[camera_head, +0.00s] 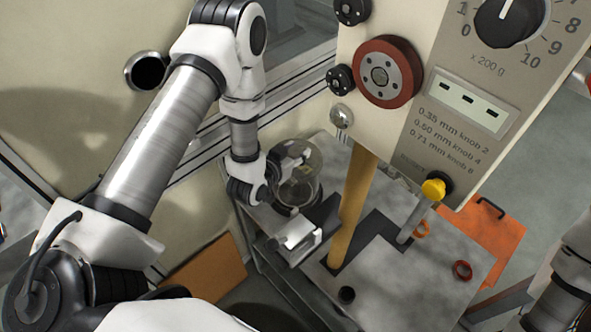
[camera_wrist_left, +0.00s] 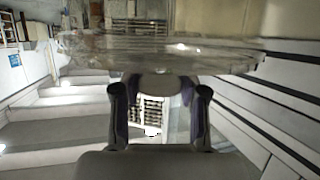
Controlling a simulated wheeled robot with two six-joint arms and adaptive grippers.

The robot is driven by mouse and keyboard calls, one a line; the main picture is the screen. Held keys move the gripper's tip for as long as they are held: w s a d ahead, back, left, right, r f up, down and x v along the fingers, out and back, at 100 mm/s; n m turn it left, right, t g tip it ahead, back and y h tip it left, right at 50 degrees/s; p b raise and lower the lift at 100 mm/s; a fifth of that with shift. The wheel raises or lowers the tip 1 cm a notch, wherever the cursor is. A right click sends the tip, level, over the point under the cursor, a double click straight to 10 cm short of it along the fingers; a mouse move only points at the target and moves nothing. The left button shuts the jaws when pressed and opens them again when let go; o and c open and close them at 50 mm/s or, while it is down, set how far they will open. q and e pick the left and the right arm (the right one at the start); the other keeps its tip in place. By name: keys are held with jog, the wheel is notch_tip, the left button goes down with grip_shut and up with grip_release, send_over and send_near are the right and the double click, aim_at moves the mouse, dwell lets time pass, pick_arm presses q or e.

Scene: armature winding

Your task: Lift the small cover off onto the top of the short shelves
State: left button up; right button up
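The small cover (camera_head: 302,184) is a clear, rounded shell in the head view, beside the machine's wooden post. In the left wrist view the clear cover (camera_wrist_left: 225,58) spans the top of the picture, with a pale grey knob on its near side. My left gripper (camera_wrist_left: 160,88) has one finger on each side of this knob, and the knob fills the gap between the fingertips. In the head view the fingers are mostly hidden. My right gripper is outside the view; only part of the right arm shows at the right edge. I cannot identify the short shelves with certainty.
A metal worktop (camera_head: 425,290) holds the wooden post (camera_head: 352,205), small red rings and a dark round hole or cup. The machine panel (camera_head: 390,140) with a red wheel (camera_head: 386,73) stands close to the right of my left arm. A white metal block (camera_head: 298,232) sits just below the cover.

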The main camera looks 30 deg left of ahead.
pick_arm(q)
grip_shut()
jog(key=shift+a, duration=0.1)
jog(key=shift+r, duration=0.1)
